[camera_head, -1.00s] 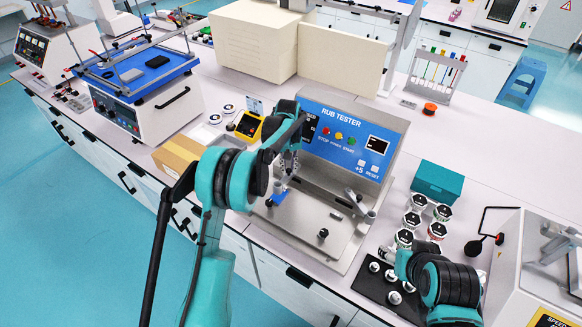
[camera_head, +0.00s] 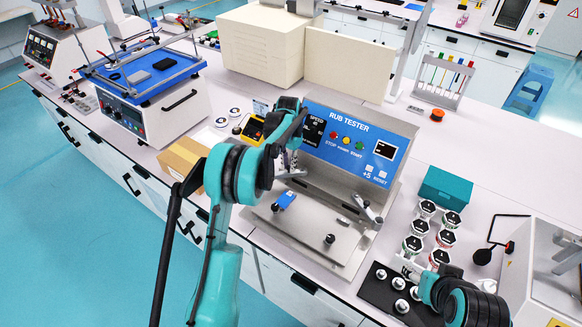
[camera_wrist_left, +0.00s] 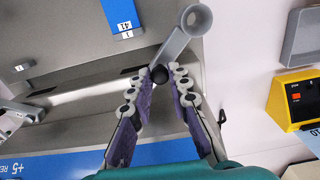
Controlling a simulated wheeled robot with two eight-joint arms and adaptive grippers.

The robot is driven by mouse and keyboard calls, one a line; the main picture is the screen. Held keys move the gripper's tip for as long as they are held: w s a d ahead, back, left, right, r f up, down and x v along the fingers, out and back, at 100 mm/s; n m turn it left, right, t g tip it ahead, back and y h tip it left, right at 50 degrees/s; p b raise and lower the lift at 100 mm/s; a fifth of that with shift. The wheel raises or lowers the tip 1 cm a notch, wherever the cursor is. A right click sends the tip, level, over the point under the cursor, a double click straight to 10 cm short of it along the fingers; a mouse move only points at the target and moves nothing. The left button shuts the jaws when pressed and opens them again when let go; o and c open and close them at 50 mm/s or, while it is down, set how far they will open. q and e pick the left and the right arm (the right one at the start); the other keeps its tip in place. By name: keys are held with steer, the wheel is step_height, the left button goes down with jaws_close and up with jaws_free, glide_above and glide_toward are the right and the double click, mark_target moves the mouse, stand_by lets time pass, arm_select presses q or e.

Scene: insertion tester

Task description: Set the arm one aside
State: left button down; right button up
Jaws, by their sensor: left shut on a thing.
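In the left wrist view a grey arm (camera_wrist_left: 174,47) with an open ring at one end and a black knob lies between the purple-padded fingers of my left gripper (camera_wrist_left: 160,80). The gripper is shut on it near the knob. In the head view my left gripper (camera_head: 290,163) is over the left side of the rub tester (camera_head: 350,143), behind the blue block (camera_head: 285,200); the held arm is hard to make out there. A second grey arm (camera_head: 367,208) stands at the tester's right side.
A cardboard box (camera_head: 182,158) and a yellow device (camera_head: 253,129) stand left of the tester. A teal box (camera_head: 446,187), several jars (camera_head: 411,245) and a black tray of weights (camera_head: 372,289) are to the right. Some white bench left of the tester is clear.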

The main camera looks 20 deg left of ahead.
arm_select(q)
steer(key=shift+w+a+m, duration=0.25)
steer(key=shift+w+m, duration=0.4)
steer(key=shift+m, duration=0.65)
steer(key=c, duration=1.4)
jaws_free()
steer(key=shift+r, duration=0.1)
step_height(320, 180, up, 12)
steer(key=shift+f, duration=0.1)
